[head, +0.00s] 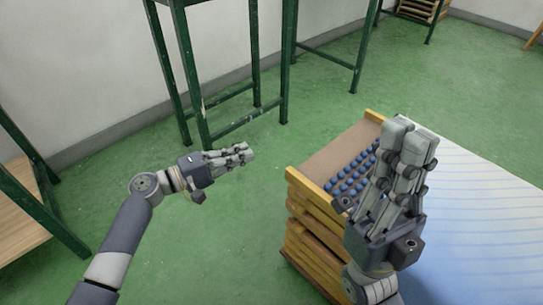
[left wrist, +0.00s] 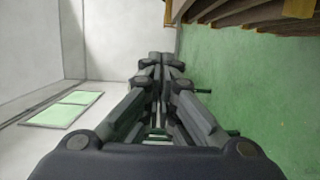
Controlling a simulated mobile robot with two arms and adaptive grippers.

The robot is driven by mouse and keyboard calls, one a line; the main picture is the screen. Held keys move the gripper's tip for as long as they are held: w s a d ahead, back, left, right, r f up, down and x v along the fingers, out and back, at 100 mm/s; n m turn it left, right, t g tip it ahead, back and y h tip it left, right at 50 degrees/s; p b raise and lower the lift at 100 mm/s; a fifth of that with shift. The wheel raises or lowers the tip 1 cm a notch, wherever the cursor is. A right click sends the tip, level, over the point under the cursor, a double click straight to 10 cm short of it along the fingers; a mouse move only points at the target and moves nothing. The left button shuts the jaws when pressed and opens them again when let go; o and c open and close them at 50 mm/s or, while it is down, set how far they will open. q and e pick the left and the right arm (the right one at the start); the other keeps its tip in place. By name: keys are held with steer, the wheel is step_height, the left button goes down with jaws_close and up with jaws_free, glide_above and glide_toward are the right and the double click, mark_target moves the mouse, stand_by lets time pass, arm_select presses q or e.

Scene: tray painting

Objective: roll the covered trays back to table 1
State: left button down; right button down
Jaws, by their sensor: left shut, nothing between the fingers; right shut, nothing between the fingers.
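A stack of wooden trays (head: 296,217) stands on the floor right of centre in the head view. The top tray (head: 325,158) has a brown bed with rows of blue round pieces (head: 352,180). A pale blue and white striped surface (head: 480,210) lies beside it at the right; I cannot tell whether it is a cover. My right gripper (head: 411,142) is shut and empty, in front of the stack and the striped surface, and hides part of both. My left gripper (head: 245,152) is shut and empty over the floor, left of the stack. Its closed fingers (left wrist: 160,62) show in the left wrist view.
Green metal frames (head: 203,110) stand behind, near the wall. Another green frame with a wooden shelf (head: 25,205) is at the left edge. Wooden slats (left wrist: 250,14) cross the top right of the left wrist view. Green floor between is clear.

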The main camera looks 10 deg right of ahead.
arm_select(q)
steer(key=d+b, duration=0.2)
steer(key=d, duration=0.9)
steer(key=shift+w, duration=0.35)
steer(key=shift+s+d, duration=0.1)
